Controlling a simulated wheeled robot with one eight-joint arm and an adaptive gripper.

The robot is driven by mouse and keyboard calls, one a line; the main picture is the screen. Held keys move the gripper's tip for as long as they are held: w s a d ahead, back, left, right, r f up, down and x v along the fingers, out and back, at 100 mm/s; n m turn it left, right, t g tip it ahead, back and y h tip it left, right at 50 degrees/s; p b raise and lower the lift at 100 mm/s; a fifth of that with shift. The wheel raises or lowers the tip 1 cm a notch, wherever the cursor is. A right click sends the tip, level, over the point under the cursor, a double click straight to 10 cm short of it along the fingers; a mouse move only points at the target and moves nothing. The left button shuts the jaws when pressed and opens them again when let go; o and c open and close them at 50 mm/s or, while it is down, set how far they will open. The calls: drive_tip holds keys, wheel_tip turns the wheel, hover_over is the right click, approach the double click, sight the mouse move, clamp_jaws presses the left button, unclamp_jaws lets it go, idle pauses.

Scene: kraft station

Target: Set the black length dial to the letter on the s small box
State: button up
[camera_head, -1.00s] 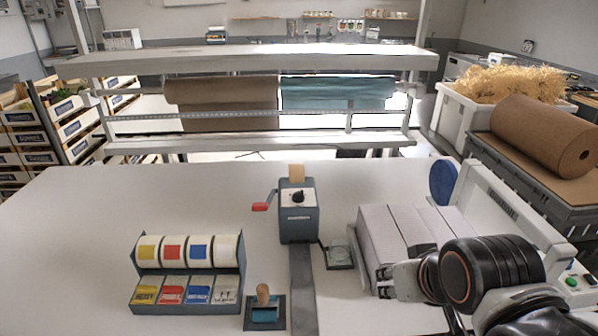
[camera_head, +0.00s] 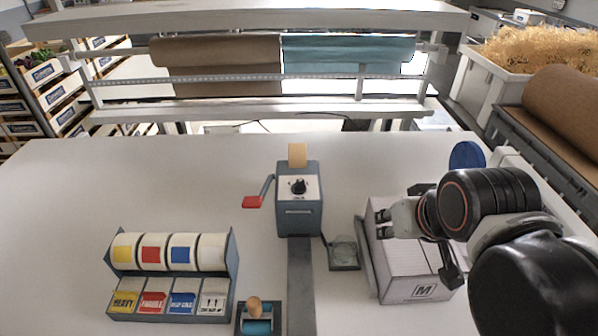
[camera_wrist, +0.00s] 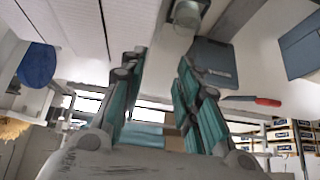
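The black length dial (camera_head: 298,186) sits on the white face of the grey-blue tape dispenser (camera_head: 299,222); its pointer setting is too small to read. The dispenser also shows in the wrist view (camera_wrist: 213,56), dial not visible. A white box or stack of cartons (camera_head: 408,284) stands right of the dispenser, with a framed letter M (camera_head: 424,292) on its front. I cannot tell if it is the small box. My gripper (camera_head: 382,224) is above the box's left part, right of the dispenser. In the wrist view my gripper (camera_wrist: 160,65) has its fingers apart with nothing between them.
The dispenser's red-handled crank (camera_head: 252,202) sticks out left. A small pad dish (camera_head: 343,252) stands between dispenser and box. A label roll rack (camera_head: 172,280) and a wooden-handled stamp (camera_head: 254,308) are at front left. A blue disc (camera_head: 467,156) stands behind the box. The table's left is clear.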

wheel_tip(320, 180, up, 8)
drive_tip(key=f+m+g+p, duration=0.1)
drive_tip(key=m+g+p, duration=0.4)
drive_tip(key=m+g, duration=0.3)
hover_over(298, 182)
drive_tip(key=shift+m+t, duration=0.5)
drive_tip(key=shift+t, duration=0.1)
wheel_tip(298, 182, down, 12)
drive_tip(key=b, duration=0.3)
drive_tip(key=shift+f, duration=0.15)
drive_tip(key=shift+c, duration=0.2)
clamp_jaws()
